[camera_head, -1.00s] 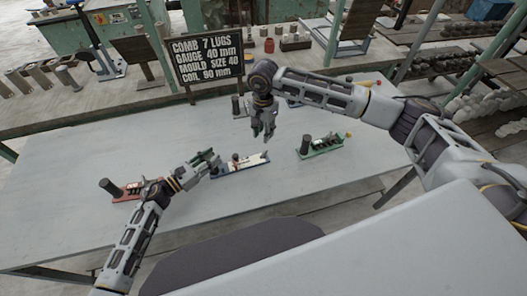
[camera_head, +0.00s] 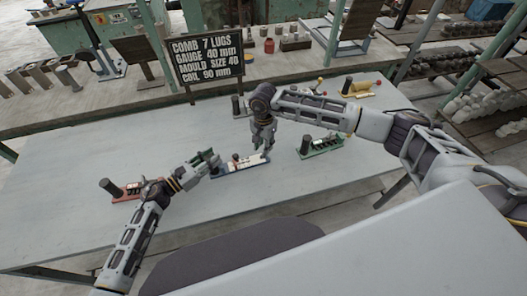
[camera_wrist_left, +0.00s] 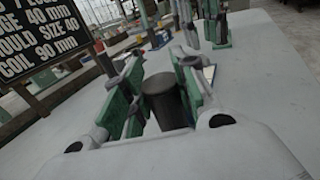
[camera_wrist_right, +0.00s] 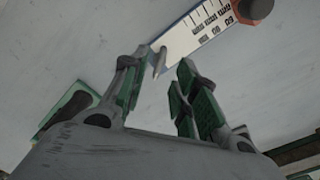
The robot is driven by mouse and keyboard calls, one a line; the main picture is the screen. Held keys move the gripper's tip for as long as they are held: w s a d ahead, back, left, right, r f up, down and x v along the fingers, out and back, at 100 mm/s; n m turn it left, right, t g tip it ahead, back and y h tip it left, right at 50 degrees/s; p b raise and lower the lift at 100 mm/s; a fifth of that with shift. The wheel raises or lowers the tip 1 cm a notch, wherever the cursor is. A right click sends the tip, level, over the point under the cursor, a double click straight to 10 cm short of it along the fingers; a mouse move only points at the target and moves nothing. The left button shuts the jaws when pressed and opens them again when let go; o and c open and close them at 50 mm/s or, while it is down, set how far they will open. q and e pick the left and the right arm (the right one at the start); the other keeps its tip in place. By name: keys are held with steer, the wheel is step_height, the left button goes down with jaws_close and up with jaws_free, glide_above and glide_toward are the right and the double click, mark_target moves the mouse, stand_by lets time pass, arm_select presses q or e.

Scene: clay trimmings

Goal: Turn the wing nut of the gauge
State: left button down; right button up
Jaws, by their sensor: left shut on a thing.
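The gauge (camera_head: 240,165) is a long white scale on a blue base, lying on the table. A dark cylindrical post stands at its left end. My left gripper (camera_head: 214,163) is shut on this dark post (camera_wrist_left: 165,100). My right gripper (camera_head: 263,150) is over the gauge's right end, pointing down, its fingers apart. In the right wrist view, a small upright grey metal piece (camera_wrist_right: 159,62) shows by the left fingertip, in front of the printed scale (camera_wrist_right: 205,25). I cannot tell whether it is the wing nut. A reddish-brown knob (camera_wrist_right: 252,12) lies farther along the scale.
A red device (camera_head: 127,190) is left of the gauge, and a green one (camera_head: 320,147) is to its right. A yellow device (camera_head: 360,90) stands at the back right. A dark sign (camera_head: 207,60) with white lettering stands behind. The front of the grey table (camera_head: 90,235) is clear.

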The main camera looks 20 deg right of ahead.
steer(key=shift+f, duration=2.1)
jaws_close()
